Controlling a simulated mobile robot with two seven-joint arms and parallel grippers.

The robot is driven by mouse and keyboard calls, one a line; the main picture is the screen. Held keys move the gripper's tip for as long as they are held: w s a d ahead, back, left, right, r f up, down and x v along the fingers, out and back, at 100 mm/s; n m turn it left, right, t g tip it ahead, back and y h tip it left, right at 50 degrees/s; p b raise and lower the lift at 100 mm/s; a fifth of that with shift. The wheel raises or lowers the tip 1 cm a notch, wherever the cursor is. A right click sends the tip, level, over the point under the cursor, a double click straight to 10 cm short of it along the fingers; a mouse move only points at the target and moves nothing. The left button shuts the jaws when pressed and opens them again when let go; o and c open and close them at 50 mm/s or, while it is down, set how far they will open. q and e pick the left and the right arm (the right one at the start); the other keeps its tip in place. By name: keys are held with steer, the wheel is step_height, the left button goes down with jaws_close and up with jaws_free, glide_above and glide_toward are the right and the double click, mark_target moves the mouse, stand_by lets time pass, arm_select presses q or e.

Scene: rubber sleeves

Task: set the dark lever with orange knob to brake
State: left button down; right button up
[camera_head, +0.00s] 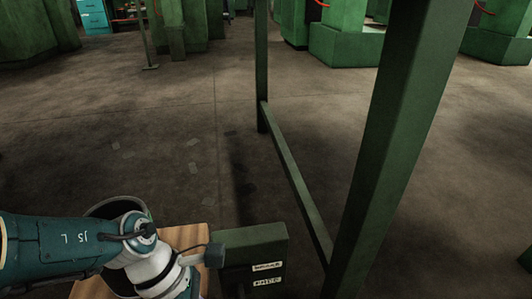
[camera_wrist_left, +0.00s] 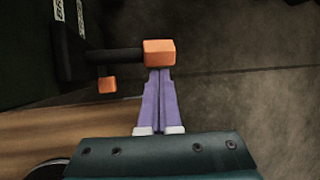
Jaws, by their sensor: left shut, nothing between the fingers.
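In the left wrist view, the dark lever (camera_wrist_left: 118,56) reaches right from a dark housing and ends in a blocky orange knob (camera_wrist_left: 159,53). My left gripper (camera_wrist_left: 160,72) has its two purple fingers together and empty. Its tips meet the lower edge of the knob in the picture; I cannot tell whether they touch it. A smaller orange block (camera_wrist_left: 107,85) hangs on a dark stem below the lever. In the head view, my left arm comes in from the lower left, and its fingers, the lever and the knob are out of sight. My right gripper is not in view.
A dark green box (camera_head: 251,242) with two white labels (camera_head: 268,267) stands by my left wrist, beside a wooden surface (camera_head: 185,236). A green frame post (camera_head: 398,150) and low rail (camera_head: 295,185) stand to the right. Open floor (camera_head: 120,130) lies beyond.

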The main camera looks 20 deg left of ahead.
arm_select(q)
steer(key=shift+w+r, duration=0.1)
steer(key=shift+r, duration=0.15)
stand_by(1.3)
steer(key=shift+w+a+r, duration=0.1)
steer(key=shift+w+r, duration=0.1)
steer(key=shift+r, duration=0.25)
steer(key=shift+w+a+r, duration=0.1)
steer(key=shift+w+r, duration=0.05)
steer(key=shift+r, duration=0.3)
stand_by(5.6)
